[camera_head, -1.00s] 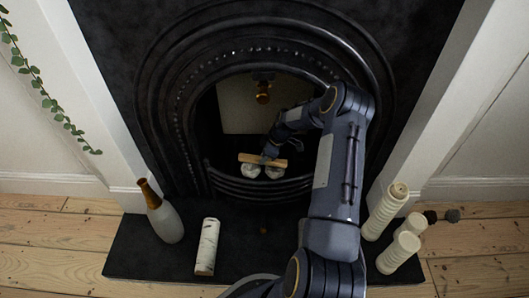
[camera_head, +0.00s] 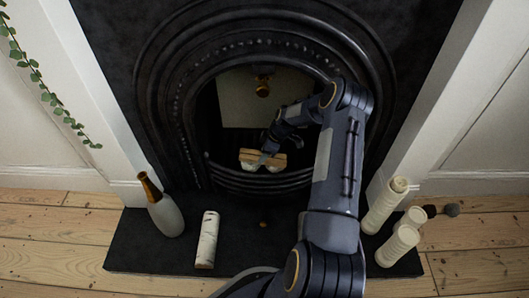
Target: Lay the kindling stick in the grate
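The kindling stick (camera_head: 249,155) is a short pale wooden bar inside the grate, just behind the front bars. It lies roughly level, across and partly over pale, crumpled-looking lumps (camera_head: 275,168). My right gripper (camera_head: 265,157) reaches into the fireplace opening from the right, its fingers at the middle of the stick. The fingers appear shut on it, though they are small and dark here. Whether the stick's underside touches the lumps is hard to see. The black grate (camera_head: 262,183) has curved front bars. My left gripper is not in view.
On the dark hearth (camera_head: 150,250) stand a grey bottle with a brown neck (camera_head: 166,214) and a birch-like white log (camera_head: 207,240) at left. Cream cylinders (camera_head: 384,207) stand at right, near my arm. The cast-iron arch (camera_head: 170,110) surrounds the opening closely.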

